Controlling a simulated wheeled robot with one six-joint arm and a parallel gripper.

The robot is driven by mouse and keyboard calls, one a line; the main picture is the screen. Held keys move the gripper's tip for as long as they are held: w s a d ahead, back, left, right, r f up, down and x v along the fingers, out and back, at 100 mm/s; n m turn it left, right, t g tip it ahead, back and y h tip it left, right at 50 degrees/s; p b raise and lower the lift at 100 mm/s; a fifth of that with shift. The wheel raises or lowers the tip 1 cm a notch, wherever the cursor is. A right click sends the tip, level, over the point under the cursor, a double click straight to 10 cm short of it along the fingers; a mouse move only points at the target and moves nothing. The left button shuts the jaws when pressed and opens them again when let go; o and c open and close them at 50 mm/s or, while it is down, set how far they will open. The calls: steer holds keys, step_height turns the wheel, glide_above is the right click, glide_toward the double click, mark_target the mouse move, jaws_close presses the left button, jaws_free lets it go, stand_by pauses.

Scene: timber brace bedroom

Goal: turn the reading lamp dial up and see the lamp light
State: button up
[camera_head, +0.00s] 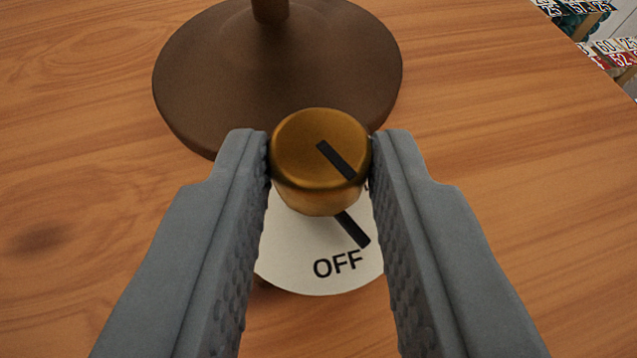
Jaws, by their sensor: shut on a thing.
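The brass-coloured dial (312,165) is in the middle of the view, with a black pointer line on its top. My gripper (320,158) is shut on the dial, one grey finger on each side. The dial stands over a round white plate (290,255) marked OFF, with a black mark above that word. The dial's line slants down and right, roughly in line with this mark. The rest of the plate's markings are hidden by the dial and fingers. The lamp's round brown base (220,75) and the bottom of its stem (270,10) show behind; its head is out of view.
The wooden table top (80,180) is clear on both sides. Its edge runs down the upper right, and beyond it are colourful items with printed numbers (612,48), too small to make out well.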

steer(key=n+y, duration=0.3)
steer(key=shift+w+d+g+y, duration=0.1)
steer(key=shift+d+g+y, duration=0.2)
steer(key=shift+d+g, duration=0.1)
steer(key=n+y, duration=0.1)
steer(key=n+g+y, duration=0.1)
steer(key=n+y, duration=0.1)
steer(key=shift+w+d+n+g+y, duration=0.2)
steer(key=shift+d+n+g+y, duration=0.1)
steer(key=shift+n+g, duration=0.1)
steer(key=n+g+y, duration=0.2)
steer(key=n+y, duration=0.1)
steer(key=shift+w+d+g, duration=0.2)
steer(key=shift+w+g, duration=0.05)
steer(key=shift+g, duration=0.15)
steer(key=shift+w+d+n+g+y, duration=0.1)
steer(key=shift+w+n+g+y, duration=0.1)
steer(key=shift+n+g+y, duration=1)
steer(key=shift+n+g+h, duration=0.4)
steer(key=shift+n, duration=0.1)
steer(key=o, duration=1)
steer(key=shift+d, duration=0.1)
